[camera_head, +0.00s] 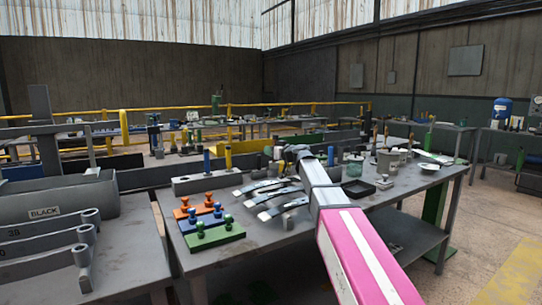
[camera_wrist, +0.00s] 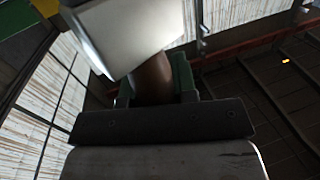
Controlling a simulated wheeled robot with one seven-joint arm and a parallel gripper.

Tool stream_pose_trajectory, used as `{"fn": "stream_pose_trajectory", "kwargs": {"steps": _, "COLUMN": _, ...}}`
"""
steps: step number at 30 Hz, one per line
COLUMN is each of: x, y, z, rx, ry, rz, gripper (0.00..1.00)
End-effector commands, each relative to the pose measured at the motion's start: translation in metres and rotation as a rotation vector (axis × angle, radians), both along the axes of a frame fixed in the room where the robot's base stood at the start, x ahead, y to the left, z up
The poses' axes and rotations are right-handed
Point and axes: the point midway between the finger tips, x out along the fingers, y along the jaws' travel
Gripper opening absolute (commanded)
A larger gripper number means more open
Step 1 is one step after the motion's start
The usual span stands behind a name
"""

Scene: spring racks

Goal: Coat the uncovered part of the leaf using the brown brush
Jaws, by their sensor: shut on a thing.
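In the head view several curved spring leaves (camera_head: 270,196) lie side by side on the grey table, dark with pale grey stretches. Which part of a leaf is uncovered is too small to tell. My gripper (camera_wrist: 155,80) is shut on the brown handle of the brush (camera_wrist: 152,82), which stands between its green-padded fingers. A pale grey block-like part joins the handle at the top of the wrist view and hides its far end. In the head view my arm reaches over the table just right of the leaves; the gripper and brush are too small to make out clearly.
Orange, blue and green stamp-like blocks (camera_head: 214,232) stand at the table's front left. A grey block with blue and yellow posts (camera_head: 207,181) is behind them. Pots (camera_head: 388,162), a black tray (camera_head: 358,189) and a white bowl (camera_head: 429,168) stand on the right.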

Motion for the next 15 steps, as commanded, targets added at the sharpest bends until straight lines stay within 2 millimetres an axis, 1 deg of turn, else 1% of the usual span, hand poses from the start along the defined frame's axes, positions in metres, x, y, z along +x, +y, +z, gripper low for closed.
{"fn": "stream_pose_trajectory", "kwargs": {"steps": 1, "x": 0.001, "y": 0.0, "z": 0.006, "rx": 0.0, "ry": -0.001, "rz": 0.0, "gripper": 0.0}}
{"fn": "stream_pose_trajectory", "kwargs": {"steps": 9, "x": 0.002, "y": -0.002, "z": 0.029, "rx": 0.001, "ry": -0.002, "rz": -0.001, "gripper": 0.0}}
{"fn": "stream_pose_trajectory", "kwargs": {"steps": 15, "x": 0.002, "y": -0.002, "z": 0.039, "rx": -0.001, "ry": -0.002, "rz": -0.002, "gripper": 0.0}}
